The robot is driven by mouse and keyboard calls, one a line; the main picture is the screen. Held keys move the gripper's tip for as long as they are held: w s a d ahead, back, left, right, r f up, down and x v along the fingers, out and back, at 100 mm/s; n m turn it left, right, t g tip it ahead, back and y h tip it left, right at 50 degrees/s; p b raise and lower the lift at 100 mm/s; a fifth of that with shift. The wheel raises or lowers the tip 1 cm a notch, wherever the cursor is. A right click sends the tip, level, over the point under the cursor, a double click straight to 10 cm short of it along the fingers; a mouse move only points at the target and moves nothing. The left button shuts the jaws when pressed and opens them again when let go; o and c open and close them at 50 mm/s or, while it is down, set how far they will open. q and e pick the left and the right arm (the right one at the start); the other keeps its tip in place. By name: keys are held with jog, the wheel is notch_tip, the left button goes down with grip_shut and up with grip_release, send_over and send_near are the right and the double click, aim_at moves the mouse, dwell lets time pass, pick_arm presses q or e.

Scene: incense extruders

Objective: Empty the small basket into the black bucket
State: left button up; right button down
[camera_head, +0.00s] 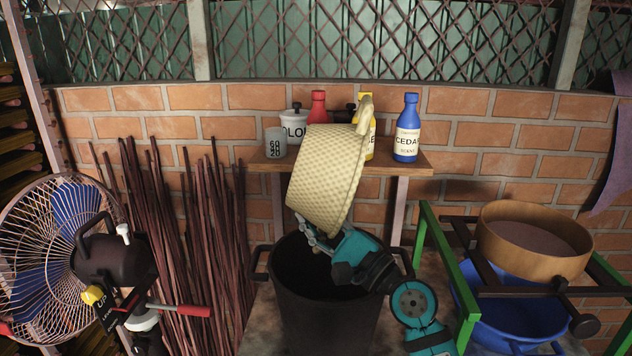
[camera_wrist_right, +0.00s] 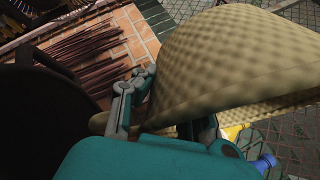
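The small basket (camera_head: 325,180) is pale yellow and woven. It is steeply tilted in the air above the black bucket (camera_head: 325,315), with one handle (camera_head: 365,110) at the top. My right gripper (camera_head: 318,240) is shut on the basket's lower edge, over the bucket's mouth. In the right wrist view the basket (camera_wrist_right: 235,60) fills the upper right, and the fingers (camera_wrist_right: 160,110) are at its near edge. The bucket stands upright, its inside dark. I cannot see the basket's contents or anything falling. My left gripper is not in view.
A wooden shelf (camera_head: 270,164) behind holds a grey cup (camera_head: 275,143), a blue bottle (camera_head: 406,128) and other containers. A fan (camera_head: 45,235) and a black extruder (camera_head: 110,250) stand left. A green frame (camera_head: 450,265) with a sieve (camera_head: 535,255) and blue basin (camera_head: 490,320) stands right.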

aim_at(312, 168)
jog(key=shift+f, duration=0.1)
jog(key=shift+d, duration=0.1)
jog(key=shift+r, duration=0.2)
notch_tip(312, 168, up, 9)
jog(key=p, duration=0.9)
